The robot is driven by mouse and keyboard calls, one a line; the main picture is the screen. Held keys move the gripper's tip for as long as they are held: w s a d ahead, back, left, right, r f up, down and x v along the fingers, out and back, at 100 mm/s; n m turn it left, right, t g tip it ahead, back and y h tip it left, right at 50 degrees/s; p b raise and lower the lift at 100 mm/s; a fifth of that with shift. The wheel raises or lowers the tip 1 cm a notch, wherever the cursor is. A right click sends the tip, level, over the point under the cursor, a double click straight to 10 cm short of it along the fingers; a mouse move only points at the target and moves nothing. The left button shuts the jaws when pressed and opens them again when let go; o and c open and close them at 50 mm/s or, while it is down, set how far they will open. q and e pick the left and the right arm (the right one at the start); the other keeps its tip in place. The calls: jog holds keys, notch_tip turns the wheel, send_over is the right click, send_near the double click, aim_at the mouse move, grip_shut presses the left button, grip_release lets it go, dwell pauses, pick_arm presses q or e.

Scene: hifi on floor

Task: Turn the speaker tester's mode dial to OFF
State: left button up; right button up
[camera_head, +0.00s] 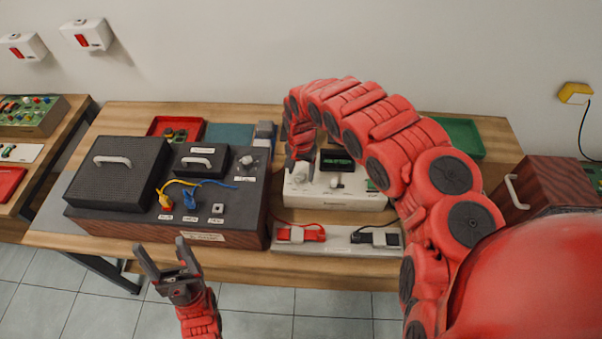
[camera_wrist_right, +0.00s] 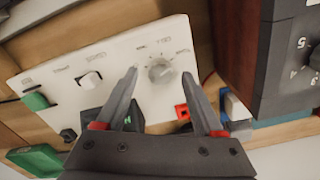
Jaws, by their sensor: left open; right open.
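The speaker tester is a white box (camera_head: 345,200) with a dark screen (camera_head: 336,160), standing on the table under my right arm. In the right wrist view its white panel (camera_wrist_right: 110,60) shows a round grey dial (camera_wrist_right: 160,70) with small marks around it; the marks are too blurred to read. My right gripper (camera_head: 300,172) is open and points at the panel. In the right wrist view its fingertips (camera_wrist_right: 160,78) lie on either side of the dial; I cannot tell whether they touch it. My left gripper (camera_head: 165,262) is open and empty in front of the table's front edge.
A dark wood-sided unit (camera_head: 255,215) with plugged yellow and blue leads stands left of the tester. A strip with red and black clips (camera_head: 340,240) lies in front. A red-brown box (camera_head: 548,185) stands at right; red (camera_head: 155,125) and green (camera_head: 465,140) trays lie behind.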

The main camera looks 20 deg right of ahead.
jog(key=shift+f, duration=0.65)
grip_shut()
